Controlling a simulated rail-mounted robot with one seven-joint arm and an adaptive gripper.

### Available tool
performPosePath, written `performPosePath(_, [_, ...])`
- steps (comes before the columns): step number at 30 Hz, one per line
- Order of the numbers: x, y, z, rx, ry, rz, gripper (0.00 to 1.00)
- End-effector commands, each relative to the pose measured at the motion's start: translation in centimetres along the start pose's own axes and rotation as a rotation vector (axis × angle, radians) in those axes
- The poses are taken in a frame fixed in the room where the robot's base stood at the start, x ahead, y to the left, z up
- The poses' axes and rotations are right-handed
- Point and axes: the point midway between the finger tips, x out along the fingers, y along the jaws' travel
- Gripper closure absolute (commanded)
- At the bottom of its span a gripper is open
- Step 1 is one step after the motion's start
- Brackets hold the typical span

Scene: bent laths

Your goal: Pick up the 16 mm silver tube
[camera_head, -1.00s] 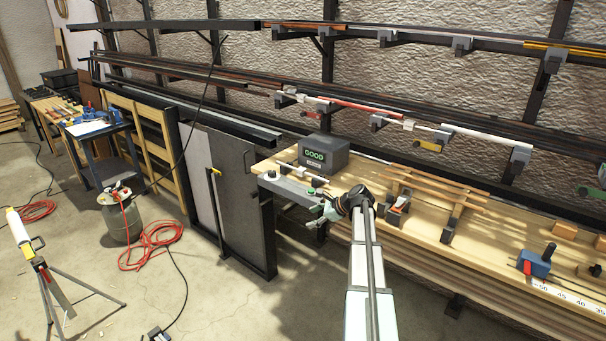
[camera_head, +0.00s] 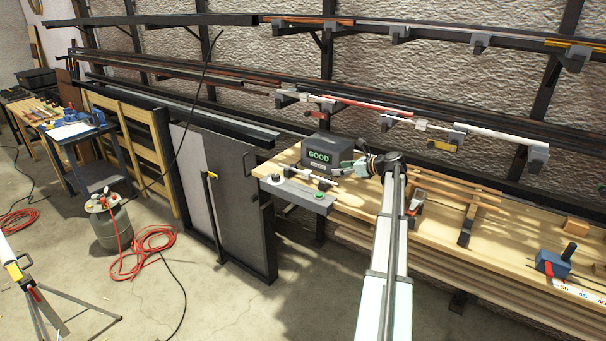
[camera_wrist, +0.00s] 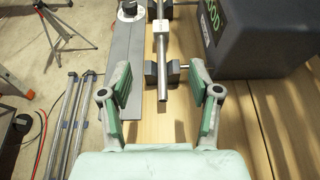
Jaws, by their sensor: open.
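A short silver tube (camera_wrist: 163,84) lies along the bench in the wrist view, its near end pointing towards me. It rests in a dark holder (camera_wrist: 151,72), and a pale block or collar sits around it farther up. I cannot read its diameter. My gripper (camera_wrist: 161,80) is open, with one green-padded finger on each side of the tube's near end and a clear gap on both sides. The fingers do not appear to touch it. In the head view my gripper (camera_head: 350,168) is over the bench, close to the box.
A dark box reading GOOD (camera_head: 318,154) stands close by, right of the tube in the wrist view (camera_wrist: 255,35). A grey bar with a knob (camera_head: 297,194) runs along the bench's front edge. Wooden laths (camera_head: 460,188) lie to the right. Loaded wall racks (camera_head: 450,130) hang behind.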

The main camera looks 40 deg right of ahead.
Motion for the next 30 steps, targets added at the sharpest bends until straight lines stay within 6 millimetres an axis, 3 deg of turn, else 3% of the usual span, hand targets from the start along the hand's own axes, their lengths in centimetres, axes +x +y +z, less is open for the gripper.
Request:
performPosePath(13, [8.6, 0.0, 0.2, -0.003, 0.002, 0.002, 0.38])
performPosePath(26, [11.5, 0.0, 0.1, -0.003, 0.002, 0.001, 0.38])
performPosePath(30, [13.2, -0.2, 0.2, -0.003, 0.002, 0.002, 0.38])
